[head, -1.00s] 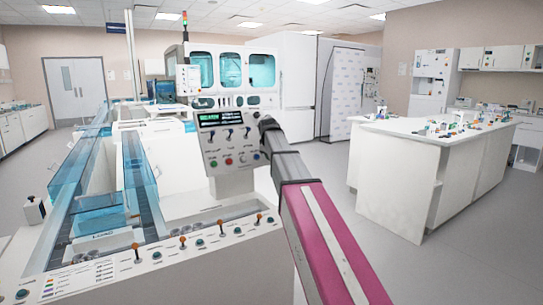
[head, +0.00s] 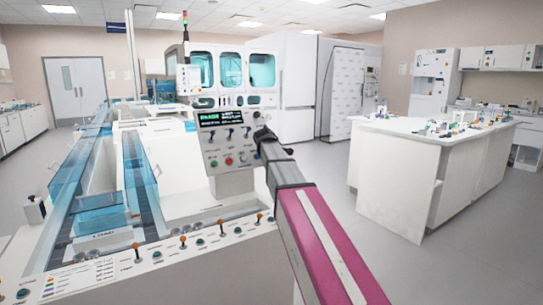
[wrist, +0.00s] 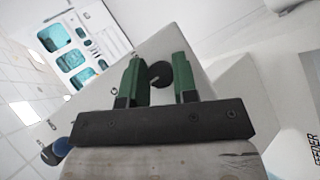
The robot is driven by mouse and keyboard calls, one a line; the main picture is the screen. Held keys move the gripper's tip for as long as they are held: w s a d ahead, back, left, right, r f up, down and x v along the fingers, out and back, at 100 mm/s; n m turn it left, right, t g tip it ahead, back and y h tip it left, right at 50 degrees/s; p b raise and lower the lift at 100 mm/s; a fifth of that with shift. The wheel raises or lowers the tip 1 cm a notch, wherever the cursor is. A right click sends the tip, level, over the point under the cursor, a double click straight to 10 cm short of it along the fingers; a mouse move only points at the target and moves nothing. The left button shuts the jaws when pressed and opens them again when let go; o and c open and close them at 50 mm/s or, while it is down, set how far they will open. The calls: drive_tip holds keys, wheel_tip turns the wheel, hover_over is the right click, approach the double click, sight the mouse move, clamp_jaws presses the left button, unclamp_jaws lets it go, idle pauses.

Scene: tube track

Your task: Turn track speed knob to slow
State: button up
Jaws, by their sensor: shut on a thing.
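A small dark round knob (wrist: 160,74) stands out from the pale control panel in the wrist view. My gripper (wrist: 158,82) has its two green fingers on either side of this knob and is shut on it. In the head view my gripper (head: 262,136) is at the right edge of the tilted control panel (head: 215,160), and my wrist hides the knob there. The knob's label and pointer direction cannot be read.
The panel carries a lit display (head: 220,117), blue-tipped switches and coloured buttons. A blue-capped control (wrist: 55,150) shows near my gripper in the wrist view. Orange-tipped levers (head: 183,241) line the machine's front ledge. A white island bench (head: 395,180) stands right, with open floor between.

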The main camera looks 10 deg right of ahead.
drive_tip(key=o, duration=0.9)
drive_tip(key=v, duration=1.1)
